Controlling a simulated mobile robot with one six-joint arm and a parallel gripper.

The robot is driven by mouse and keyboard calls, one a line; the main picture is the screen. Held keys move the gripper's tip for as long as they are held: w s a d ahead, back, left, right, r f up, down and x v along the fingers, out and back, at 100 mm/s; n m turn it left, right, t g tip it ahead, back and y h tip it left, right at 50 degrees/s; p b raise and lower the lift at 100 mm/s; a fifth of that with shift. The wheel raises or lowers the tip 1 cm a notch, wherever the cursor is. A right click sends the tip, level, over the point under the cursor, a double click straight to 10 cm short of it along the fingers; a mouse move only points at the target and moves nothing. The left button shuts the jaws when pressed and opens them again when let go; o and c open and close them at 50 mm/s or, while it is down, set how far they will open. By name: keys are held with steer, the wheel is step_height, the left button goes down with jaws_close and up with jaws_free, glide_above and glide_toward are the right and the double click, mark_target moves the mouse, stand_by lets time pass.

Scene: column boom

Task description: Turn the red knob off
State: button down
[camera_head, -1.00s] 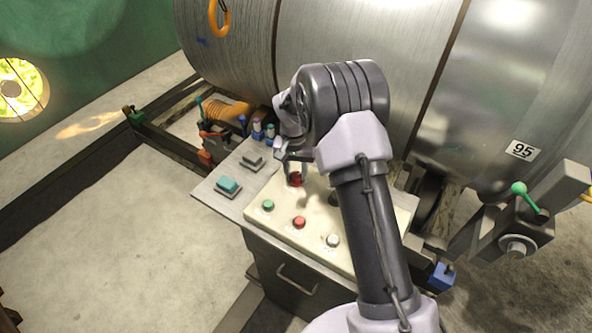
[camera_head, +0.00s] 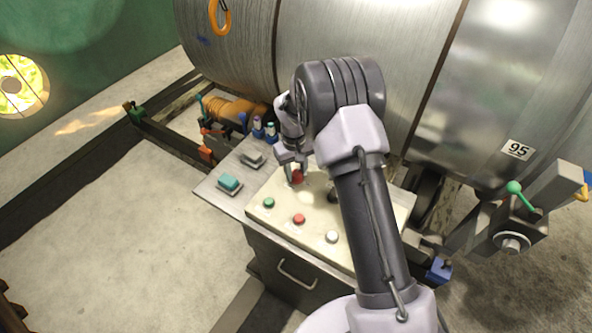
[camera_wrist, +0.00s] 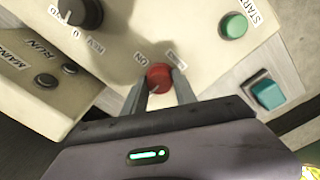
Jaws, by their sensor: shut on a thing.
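The red knob (camera_head: 297,177) sits near the upper left of a cream control panel (camera_head: 265,220) on a metal cabinet. In the wrist view, the red knob (camera_wrist: 159,77) lies between the two fingers of my gripper (camera_wrist: 159,88), with one finger against each side. My gripper (camera_head: 293,172) comes down on the knob in the head view, where the arm partly covers it. My gripper is shut on the knob. Labels stand on both sides of the knob; the left one seems to read ON, and the right one is too blurred to read.
The panel also bears a green button (camera_head: 269,203), a red button (camera_head: 299,219), a white button (camera_head: 332,237) and a black knob (camera_wrist: 80,12). A teal switch (camera_head: 229,182) sits on the metal top to the left. A large steel drum (camera_head: 350,40) stands behind.

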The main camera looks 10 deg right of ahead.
mark_target(294, 173)
stand_by(0.4)
steer(key=c, duration=1)
jaws_free()
step_height(294, 173, up, 17)
steer(key=p, duration=0.3)
steer(key=shift+a+r+p, duration=0.2)
steer(key=shift+a+p, duration=0.1)
steer(key=shift+p, duration=0.1)
steer(key=shift+s, duration=0.1)
